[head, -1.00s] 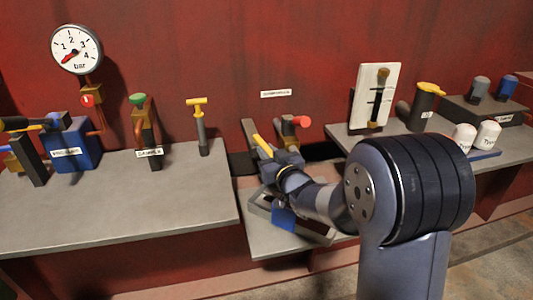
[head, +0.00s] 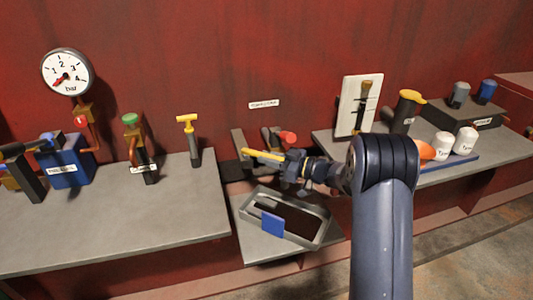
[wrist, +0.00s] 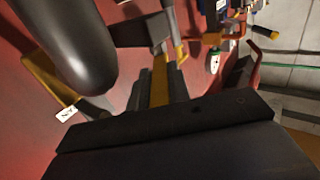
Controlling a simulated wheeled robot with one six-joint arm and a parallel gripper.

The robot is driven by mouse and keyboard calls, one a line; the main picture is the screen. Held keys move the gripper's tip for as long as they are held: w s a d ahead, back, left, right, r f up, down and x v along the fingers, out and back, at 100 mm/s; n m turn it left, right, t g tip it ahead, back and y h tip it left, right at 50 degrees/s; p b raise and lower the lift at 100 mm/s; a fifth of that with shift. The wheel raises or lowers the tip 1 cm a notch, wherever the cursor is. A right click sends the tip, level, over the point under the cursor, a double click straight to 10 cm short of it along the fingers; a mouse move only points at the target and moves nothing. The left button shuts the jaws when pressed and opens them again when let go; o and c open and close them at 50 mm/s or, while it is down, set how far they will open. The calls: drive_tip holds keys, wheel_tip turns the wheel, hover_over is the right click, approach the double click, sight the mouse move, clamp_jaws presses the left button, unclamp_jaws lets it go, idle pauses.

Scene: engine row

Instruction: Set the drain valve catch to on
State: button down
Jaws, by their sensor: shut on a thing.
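A valve fitting with grey blocks stands behind the tray, in the middle of the head view, with a red knob (head: 287,138) at its back. A long yellow lever (head: 262,155) lies nearly level across its front. It appears to be the drain valve catch, but the wall label above is too blurred to read. My gripper (head: 284,160) is at the lever's right part and is shut on it. In the wrist view the yellow lever (wrist: 160,80) runs between the dark fingers. The fingers and wrist hide part of the fitting.
A yellow-topped post (head: 190,135) stands to the left. A white switch panel (head: 352,100), a yellow-handled cylinder (head: 404,112) and white canisters (head: 442,146) stand to the right.

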drive_tip(key=shift+w+d+n+g+y+p, duration=0.1)
drive_tip(key=shift+w+n+g+y+p, duration=0.15)
drive_tip(key=shift+n+g, duration=0.4)
drive_tip(key=shift+w+d+n+g+y+p, duration=0.15)
drive_tip(key=shift+w+n+g+y, duration=0.15)
drive_tip(key=shift+g, duration=0.55)
drive_tip(key=shift+w+a, duration=0.1)
drive_tip(key=c, duration=1.3)
unclamp_jaws()
drive_tip(key=v, duration=1)
drive_tip(key=shift+d+b, duration=0.3)
drive_tip(key=shift+d, duration=0.05)
drive_tip(key=shift+c, duration=0.5)
